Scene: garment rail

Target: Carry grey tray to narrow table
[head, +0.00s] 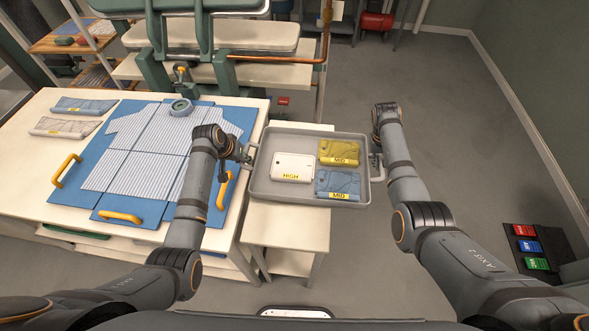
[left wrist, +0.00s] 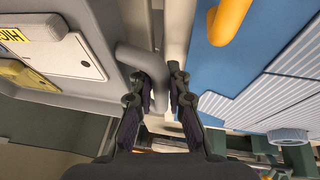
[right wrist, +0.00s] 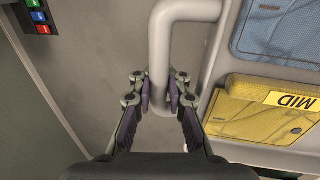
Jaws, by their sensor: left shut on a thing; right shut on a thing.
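The grey tray (head: 305,201) is level over the narrow table (head: 288,232), right of the wide table. I cannot tell whether it touches the top. In it lie a white HIGH folded item (head: 291,164), a yellow MID garment (head: 338,148) and a blue MID garment (head: 337,181). My left gripper (head: 245,154) is shut on the tray's left handle, seen in the left wrist view (left wrist: 138,58). My right gripper (head: 375,152) is shut on the right handle, seen in the right wrist view (right wrist: 160,45).
The wide table (head: 50,215) on the left holds a blue folding board (head: 85,180) with a striped shirt (head: 135,150). A pressing machine (head: 205,45) stands behind. Floor on the right is clear up to a dark mat (head: 540,240) with coloured labels.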

